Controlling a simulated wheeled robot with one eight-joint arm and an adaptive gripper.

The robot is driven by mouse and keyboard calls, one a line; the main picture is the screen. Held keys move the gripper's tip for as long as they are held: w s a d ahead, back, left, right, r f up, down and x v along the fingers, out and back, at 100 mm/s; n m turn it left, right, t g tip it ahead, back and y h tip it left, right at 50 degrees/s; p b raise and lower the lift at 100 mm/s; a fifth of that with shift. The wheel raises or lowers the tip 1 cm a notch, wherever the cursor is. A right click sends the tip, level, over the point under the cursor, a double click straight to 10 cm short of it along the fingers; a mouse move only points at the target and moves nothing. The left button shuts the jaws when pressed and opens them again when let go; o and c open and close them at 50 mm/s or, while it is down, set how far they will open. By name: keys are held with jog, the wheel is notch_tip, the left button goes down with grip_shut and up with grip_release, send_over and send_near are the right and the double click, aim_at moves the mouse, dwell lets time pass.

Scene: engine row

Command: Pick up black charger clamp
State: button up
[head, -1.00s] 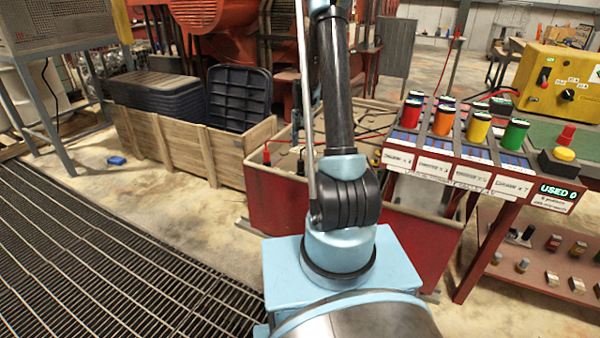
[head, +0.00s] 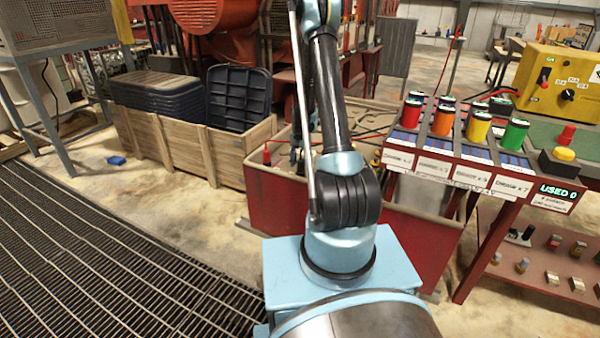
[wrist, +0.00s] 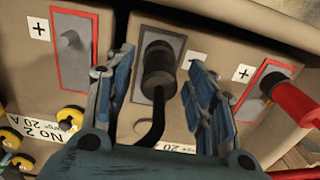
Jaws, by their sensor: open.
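The black charger clamp (wrist: 159,68) stands on a grey terminal plate in the middle of the wrist view, its black cable (wrist: 152,130) running down toward my gripper. My gripper (wrist: 163,62) is open, with one blue finger to the left of the clamp and the other to the right. Gaps show between the clamp and both fingers, so it is not gripped. In the head view my gripper is mostly hidden behind my arm, low over the red-sided bin, and the black clamp cannot be made out there.
A red clamp (wrist: 295,103) sits close by on the right, near a red-framed plus terminal. Another red-framed plus terminal (wrist: 74,45) is on the left, with yellow-capped knobs (wrist: 72,113) below. The red-sided bin (head: 285,205) stands between a wooden crate (head: 190,150) and the container rack (head: 440,165).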

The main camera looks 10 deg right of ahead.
jog(key=shift+f, duration=0.6)
jog(key=shift+c, duration=0.2)
grip_shut()
jog(key=shift+r, duration=0.15)
